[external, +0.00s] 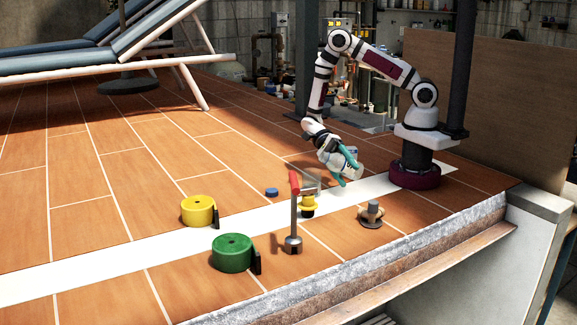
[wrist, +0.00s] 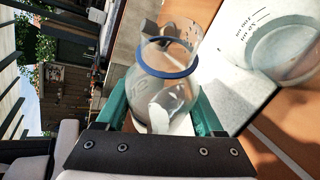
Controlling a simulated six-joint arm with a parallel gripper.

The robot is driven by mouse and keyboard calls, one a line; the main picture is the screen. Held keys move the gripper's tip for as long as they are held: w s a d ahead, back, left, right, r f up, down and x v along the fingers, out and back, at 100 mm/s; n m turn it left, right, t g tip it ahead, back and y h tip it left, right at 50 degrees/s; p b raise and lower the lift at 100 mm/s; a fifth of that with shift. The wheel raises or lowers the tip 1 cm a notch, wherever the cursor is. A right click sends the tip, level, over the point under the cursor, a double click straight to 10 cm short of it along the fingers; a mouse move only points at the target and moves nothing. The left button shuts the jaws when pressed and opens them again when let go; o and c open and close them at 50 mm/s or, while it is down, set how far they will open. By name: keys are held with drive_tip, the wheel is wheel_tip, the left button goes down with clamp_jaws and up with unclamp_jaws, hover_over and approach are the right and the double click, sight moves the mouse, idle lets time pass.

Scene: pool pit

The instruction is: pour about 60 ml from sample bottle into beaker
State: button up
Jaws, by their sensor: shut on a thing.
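My gripper (external: 346,170) has its teal fingers shut around the sample bottle (external: 345,160), a clear bottle with a whitish part, held tilted above the floor. In the wrist view the bottle (wrist: 165,88) sits between both fingers, its open mouth ringed in blue, with pale contents low in the body. A clear beaker (wrist: 285,45) with printed markings shows at the right of the wrist view, apart from the bottle's rim. In the external view a faint see-through shape (external: 311,182), probably the beaker, is left of the bottle. No stream of liquid is visible.
A red-topped post (external: 294,215) and a yellow object (external: 308,206) stand close to the see-through shape. A blue cap (external: 271,192), yellow reel (external: 199,211), green reel (external: 232,253) and grey fitting (external: 373,214) lie around.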

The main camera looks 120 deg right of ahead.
sight(341, 162)
drive_tip(key=shift+w+d+n+t+h, duration=0.2)
drive_tip(key=shift+w+n+t+h, duration=0.3)
drive_tip(key=shift+n, duration=0.4)
drive_tip(key=r, duration=0.1)
drive_tip(key=r+n+t, duration=0.1)
drive_tip(key=shift+w+d+r, duration=0.1)
drive_tip(key=shift+w+r, duration=0.1)
drive_tip(key=shift+r, duration=0.2)
drive_tip(key=shift+s+f+n+t, duration=0.1)
drive_tip(key=shift+f+n+t, duration=0.2)
drive_tip(key=shift+t, duration=0.1)
wheel_tip(341, 162, down, 3)
drive_tip(key=shift+s+f+n+t+h, duration=0.1)
drive_tip(key=shift+s+n+t+h, duration=0.05)
drive_tip(key=shift+n+t+h, duration=0.2)
drive_tip(key=shift+s+a+n+t+h, duration=0.2)
drive_tip(key=shift+n+t, duration=0.25)
drive_tip(key=shift+n, duration=0.15)
drive_tip(key=shift+s+a+n+t+h, duration=0.1)
drive_tip(key=shift+s+n+t, duration=0.05)
drive_tip(key=shift+n+t, duration=0.35)
drive_tip(key=shift+s+r+n+t, duration=0.15)
drive_tip(key=shift+r+n+t, duration=0.35)
drive_tip(key=shift+r+n, duration=0.25)
